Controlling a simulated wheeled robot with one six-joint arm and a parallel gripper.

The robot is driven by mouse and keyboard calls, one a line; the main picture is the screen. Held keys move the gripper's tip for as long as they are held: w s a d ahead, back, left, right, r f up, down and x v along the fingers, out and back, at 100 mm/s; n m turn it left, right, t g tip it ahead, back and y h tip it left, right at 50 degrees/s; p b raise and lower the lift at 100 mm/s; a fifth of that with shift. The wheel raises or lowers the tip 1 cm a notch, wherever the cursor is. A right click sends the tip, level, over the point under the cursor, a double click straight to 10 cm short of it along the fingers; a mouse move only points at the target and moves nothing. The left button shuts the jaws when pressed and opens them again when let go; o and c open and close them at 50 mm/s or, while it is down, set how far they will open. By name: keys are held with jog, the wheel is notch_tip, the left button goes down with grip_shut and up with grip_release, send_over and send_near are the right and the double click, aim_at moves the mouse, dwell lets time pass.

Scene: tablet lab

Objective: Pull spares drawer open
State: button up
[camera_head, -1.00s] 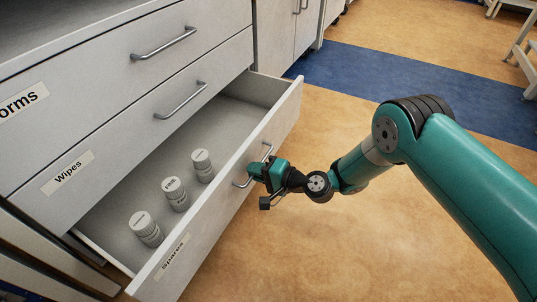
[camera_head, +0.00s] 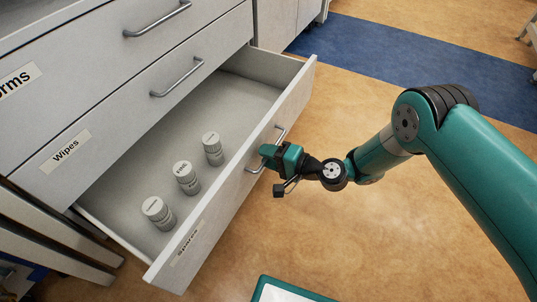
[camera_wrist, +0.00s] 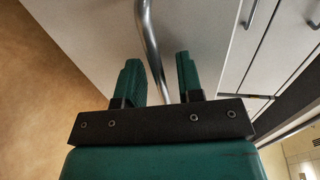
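The spares drawer (camera_head: 207,229), a white drawer labelled "Spares", stands well out from the cabinet below the "Wipes" drawer. Its metal bar handle (camera_head: 281,133) is on the drawer front. My gripper (camera_head: 270,157) is at this handle, on the outer side of the front. In the wrist view, the handle (camera_wrist: 152,45) passes between the two green fingers of my gripper (camera_wrist: 160,70). The fingers are apart, with a gap showing beside the bar, wider on the right. The drawer's far inside corner is partly hidden under the drawer above.
Several white labelled jars, such as the middle one (camera_head: 187,178), stand upright in the drawer. The wipes drawer (camera_head: 140,120) above is shut. A teal-edged tray (camera_head: 285,290) shows at the bottom edge. The floor to the right of the drawer is clear.

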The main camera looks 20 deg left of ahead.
jog(key=shift+d, duration=0.1)
dwell(0.3)
jog(key=p+v, duration=0.8)
jog(key=v, duration=0.9)
jog(key=shift+d, duration=0.1)
